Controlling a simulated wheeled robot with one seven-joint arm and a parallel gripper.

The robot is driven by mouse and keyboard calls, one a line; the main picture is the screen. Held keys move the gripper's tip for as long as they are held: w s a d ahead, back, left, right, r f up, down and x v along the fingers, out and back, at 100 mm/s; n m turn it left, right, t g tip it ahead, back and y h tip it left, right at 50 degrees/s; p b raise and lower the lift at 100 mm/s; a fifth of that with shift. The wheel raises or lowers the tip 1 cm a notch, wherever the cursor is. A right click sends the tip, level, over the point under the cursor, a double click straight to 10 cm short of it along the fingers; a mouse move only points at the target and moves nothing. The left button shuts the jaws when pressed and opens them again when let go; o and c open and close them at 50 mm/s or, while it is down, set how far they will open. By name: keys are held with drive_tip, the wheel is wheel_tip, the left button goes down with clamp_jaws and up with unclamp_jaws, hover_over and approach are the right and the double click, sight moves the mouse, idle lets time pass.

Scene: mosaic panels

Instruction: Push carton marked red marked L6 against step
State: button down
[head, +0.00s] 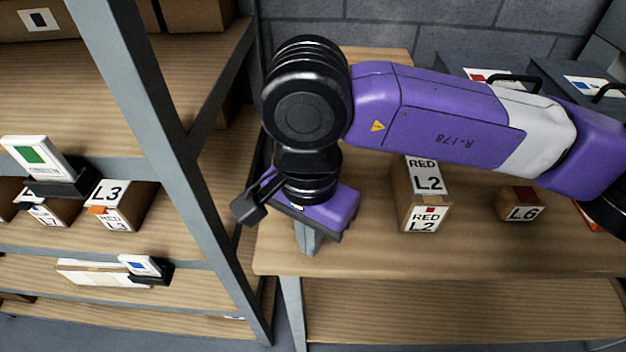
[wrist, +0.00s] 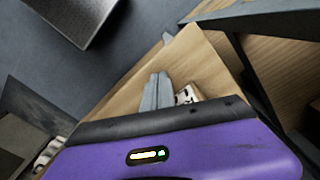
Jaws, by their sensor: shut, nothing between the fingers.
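A small brown carton (head: 521,205) marked L6 with a red patch stands on the wooden table (head: 470,255) at the right in the head view. My gripper (head: 309,243) is at the table's left end, pointing down, well to the left of this carton. Its grey fingers (wrist: 155,92) are together and empty in the wrist view. A carton with a white label (wrist: 187,95) shows partly beside the fingers there; I cannot read which it is. I cannot pick out the step for certain; my arm hides much of the table's back.
A taller carton marked RED L2 (head: 423,195) stands between my gripper and the L6 carton. Grey bins (head: 590,85) stand behind my arm. A shelf rack with a grey post (head: 165,150) and an L3 carton (head: 117,207) is at the left. The table's front is clear.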

drive_tip(key=shift+w, duration=0.35)
drive_tip(key=shift+w+b, duration=0.35)
drive_tip(key=shift+w, duration=0.65)
drive_tip(key=shift+w+b, duration=0.35)
drive_tip(key=shift+b, duration=0.05)
drive_tip(key=shift+w+d+b, duration=0.1)
drive_tip(key=shift+w+b, duration=0.45)
drive_tip(key=shift+w, duration=1.7)
drive_tip(key=shift+w, duration=0.65)
drive_tip(key=shift+w, duration=1)
drive_tip(key=shift+w+d, duration=0.15)
drive_tip(key=shift+w, duration=2.5)
